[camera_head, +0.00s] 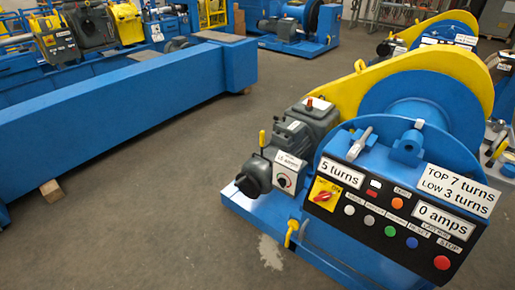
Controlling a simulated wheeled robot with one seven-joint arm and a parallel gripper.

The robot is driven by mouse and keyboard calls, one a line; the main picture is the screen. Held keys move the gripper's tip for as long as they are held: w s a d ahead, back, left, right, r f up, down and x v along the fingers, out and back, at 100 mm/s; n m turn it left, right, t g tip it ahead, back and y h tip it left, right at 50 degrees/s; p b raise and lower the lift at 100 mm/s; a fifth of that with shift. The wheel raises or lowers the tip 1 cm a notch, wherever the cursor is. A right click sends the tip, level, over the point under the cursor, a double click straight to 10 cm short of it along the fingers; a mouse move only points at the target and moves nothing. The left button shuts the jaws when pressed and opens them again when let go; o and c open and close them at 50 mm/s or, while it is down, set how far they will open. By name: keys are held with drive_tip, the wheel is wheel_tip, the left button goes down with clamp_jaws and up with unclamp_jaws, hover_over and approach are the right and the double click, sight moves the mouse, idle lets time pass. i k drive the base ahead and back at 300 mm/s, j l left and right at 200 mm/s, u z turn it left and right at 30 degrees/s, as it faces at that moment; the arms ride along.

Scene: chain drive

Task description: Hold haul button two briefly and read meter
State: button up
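A black control panel (385,219) sits on the front of a blue winch machine at the right. Its row of buttons holds a white one (349,210), a green one (390,231) and a blue one (412,243), with an orange one (397,203) above. A red button (441,262) is at the lower right. The button labels are too small to read, except "STOP". A meter plate (443,219) reads "0 amps". Another plate (342,173) reads "5 turns". A sign (458,188) reads "TOP 7 turns, LOW 3 turns". My gripper is not in view.
A yellow-and-red rotary switch (324,194) is at the panel's left. A grey motor (310,118) and yellow chain guard (375,80) stand behind. A long blue beam (120,105) lies at the left. Grey floor (165,190) between them is clear.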

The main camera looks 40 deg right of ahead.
sight(349, 210)
drive_tip(key=z, duration=1.3)
